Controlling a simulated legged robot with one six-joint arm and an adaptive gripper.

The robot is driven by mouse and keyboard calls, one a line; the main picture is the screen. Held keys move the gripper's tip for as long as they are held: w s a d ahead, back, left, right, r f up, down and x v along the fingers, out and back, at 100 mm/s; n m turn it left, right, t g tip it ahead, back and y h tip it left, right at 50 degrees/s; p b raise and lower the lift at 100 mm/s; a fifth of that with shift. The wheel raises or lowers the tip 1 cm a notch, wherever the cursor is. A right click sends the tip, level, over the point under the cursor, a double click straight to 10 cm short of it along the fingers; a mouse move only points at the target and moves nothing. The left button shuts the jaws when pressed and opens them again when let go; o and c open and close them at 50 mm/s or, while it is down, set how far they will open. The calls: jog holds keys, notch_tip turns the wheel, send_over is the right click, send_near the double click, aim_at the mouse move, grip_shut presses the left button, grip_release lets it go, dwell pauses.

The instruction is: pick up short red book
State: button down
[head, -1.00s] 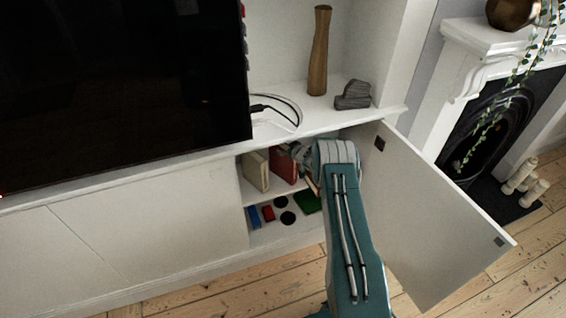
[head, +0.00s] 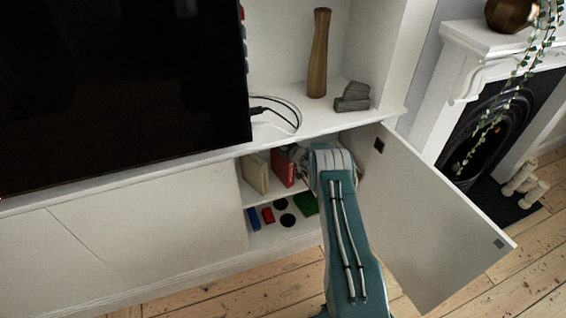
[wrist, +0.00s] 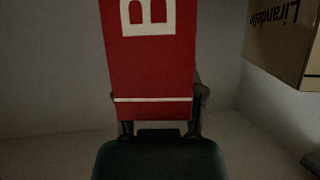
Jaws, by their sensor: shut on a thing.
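The red book (head: 284,167) is upright inside the open cabinet, on the upper shelf level in the head view. In the wrist view the red book (wrist: 152,70) fills the top middle, with a white letter and a white line on its face. My gripper (wrist: 160,128) is shut on it, with a dark finger at each side of its near end. In the head view my gripper (head: 296,154) is at the book's right side, mostly hidden by my arm. I cannot tell whether the book touches the shelf.
A cream book (head: 255,173) stands to the left of the red one, also in the wrist view (wrist: 283,42). Small blue, red, black and green items lie on the lower shelf. The open cabinet door (head: 425,220) stands to the right of my arm. The countertop (head: 330,122) is above.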

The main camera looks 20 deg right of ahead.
jog(key=shift+s+r, duration=0.1)
jog(key=shift+r, duration=0.7)
jog(key=s+d, duration=0.1)
jog(key=s, duration=0.7)
jog(key=s+d, duration=0.2)
jog(key=s, duration=0.7)
jog(key=shift+s+d, duration=0.25)
jog(key=shift+d, duration=0.05)
jog(key=shift+r, duration=0.2)
jog(key=shift+a+m+h, duration=0.1)
jog(key=shift+m+h, duration=0.5)
